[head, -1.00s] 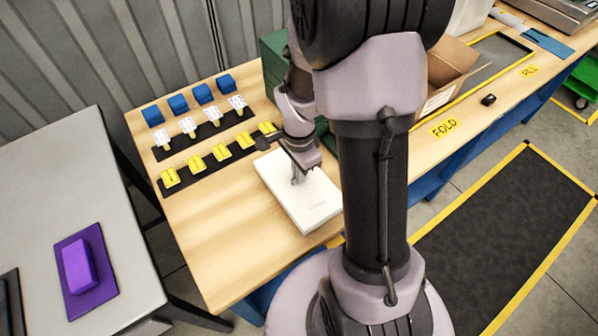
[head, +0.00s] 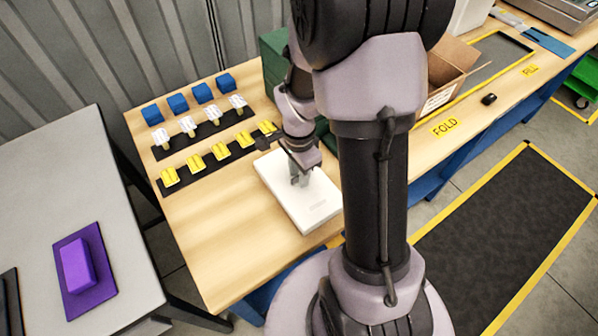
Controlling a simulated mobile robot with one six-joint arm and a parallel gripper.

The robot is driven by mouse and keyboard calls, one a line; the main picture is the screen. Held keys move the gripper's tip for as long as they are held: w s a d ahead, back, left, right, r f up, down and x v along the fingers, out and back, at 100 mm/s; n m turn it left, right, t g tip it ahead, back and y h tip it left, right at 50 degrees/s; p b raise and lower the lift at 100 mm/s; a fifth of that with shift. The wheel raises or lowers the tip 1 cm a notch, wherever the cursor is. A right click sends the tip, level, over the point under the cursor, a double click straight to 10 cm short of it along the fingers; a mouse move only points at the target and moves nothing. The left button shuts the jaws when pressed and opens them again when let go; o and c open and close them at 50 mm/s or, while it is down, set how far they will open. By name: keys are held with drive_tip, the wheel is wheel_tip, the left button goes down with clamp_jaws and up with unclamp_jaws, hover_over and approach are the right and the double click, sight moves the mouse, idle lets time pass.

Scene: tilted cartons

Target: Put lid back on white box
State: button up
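A white box (head: 312,212) lies flat on the wooden table, its top looking closed by a flat white surface. I cannot tell from this view whether that surface is a separate lid. My gripper (head: 299,182) is directly over the upper part of the white top, pointing down, its fingertips at or just above the surface. The fingers are small here, and I cannot tell whether they are open or hold anything. My arm hides the box's right edge and part of its far end.
Yellow pieces (head: 221,152), white pieces (head: 188,126) and blue blocks (head: 178,104) stand in rows to the left. An open cardboard carton (head: 452,68) and a green bin (head: 273,55) stand farther back. The table front-left of the box is clear.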

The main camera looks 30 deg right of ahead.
wheel_tip(320, 180, up, 24)
drive_tip(key=p, duration=1.2)
drive_tip(key=shift+r+p, duration=0.2)
drive_tip(key=shift+p, duration=0.2)
drive_tip(key=s+a+r+n+t+y+b, duration=0.2)
drive_tip(key=s+a+n+t+b, duration=0.3)
drive_tip(key=s+a+n+b, duration=0.3)
drive_tip(key=s+a+r+n, duration=0.1)
drive_tip(key=s+a+n, duration=0.2)
drive_tip(key=a+n, duration=0.2)
drive_tip(key=shift+s+a+t+b, duration=0.15)
drive_tip(key=shift+a+t+b, duration=0.25)
drive_tip(key=shift+a, duration=0.4)
